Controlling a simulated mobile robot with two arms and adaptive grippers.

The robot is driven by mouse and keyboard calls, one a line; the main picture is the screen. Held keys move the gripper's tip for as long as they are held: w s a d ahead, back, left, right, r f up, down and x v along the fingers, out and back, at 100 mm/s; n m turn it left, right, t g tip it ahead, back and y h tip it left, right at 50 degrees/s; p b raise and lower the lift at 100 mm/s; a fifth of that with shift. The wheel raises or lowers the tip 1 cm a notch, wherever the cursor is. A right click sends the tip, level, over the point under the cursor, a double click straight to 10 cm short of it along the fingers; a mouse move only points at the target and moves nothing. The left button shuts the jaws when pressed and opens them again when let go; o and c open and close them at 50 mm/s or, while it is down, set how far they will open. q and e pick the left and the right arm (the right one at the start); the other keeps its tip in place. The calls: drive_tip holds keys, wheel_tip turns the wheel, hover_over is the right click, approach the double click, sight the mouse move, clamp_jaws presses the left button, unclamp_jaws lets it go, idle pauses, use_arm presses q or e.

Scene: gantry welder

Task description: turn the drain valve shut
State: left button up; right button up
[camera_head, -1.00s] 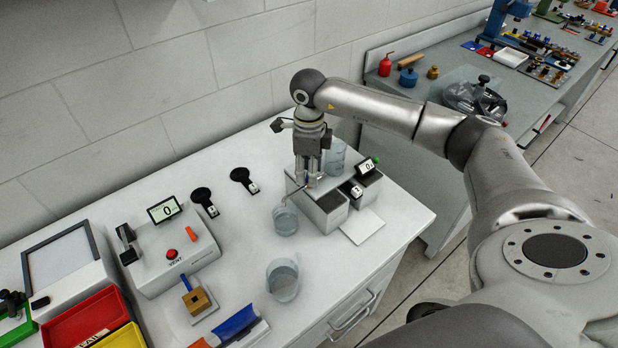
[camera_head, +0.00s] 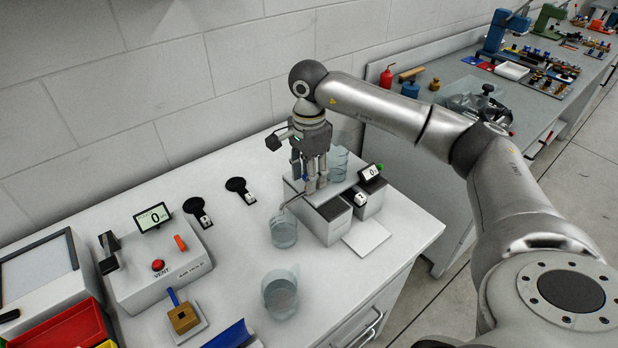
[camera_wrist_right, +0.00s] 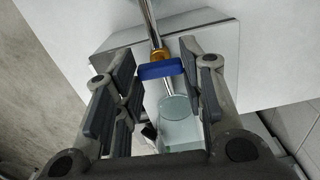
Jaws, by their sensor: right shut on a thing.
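The drain valve's blue handle (camera_wrist_right: 161,70) sits on a brass-coloured body (camera_wrist_right: 159,54) on a thin metal pipe. It lies crosswise to the pipe in the right wrist view. My right gripper (camera_head: 316,188) points down over the grey apparatus (camera_head: 331,222) on the bench and is shut on the handle, which is between its finger pads. In the head view the fingers hide most of the valve. The bent outlet pipe (camera_head: 291,202) comes out on the left above a glass beaker (camera_head: 284,233) holding some clear liquid. My left gripper is not in view.
A second beaker (camera_head: 280,292) stands nearer the bench front. A grey box with a red button (camera_head: 158,266) and a display is on the left. A glass vessel (camera_head: 338,162) stands behind the gripper. Bare bench lies between the beakers and the box.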

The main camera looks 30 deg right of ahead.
drive_tip(key=shift+n, duration=0.5)
drive_tip(key=o, duration=1)
wheel_tip(320, 180, up, 12)
drive_tip(key=shift+r, duration=0.1)
idle(0.5)
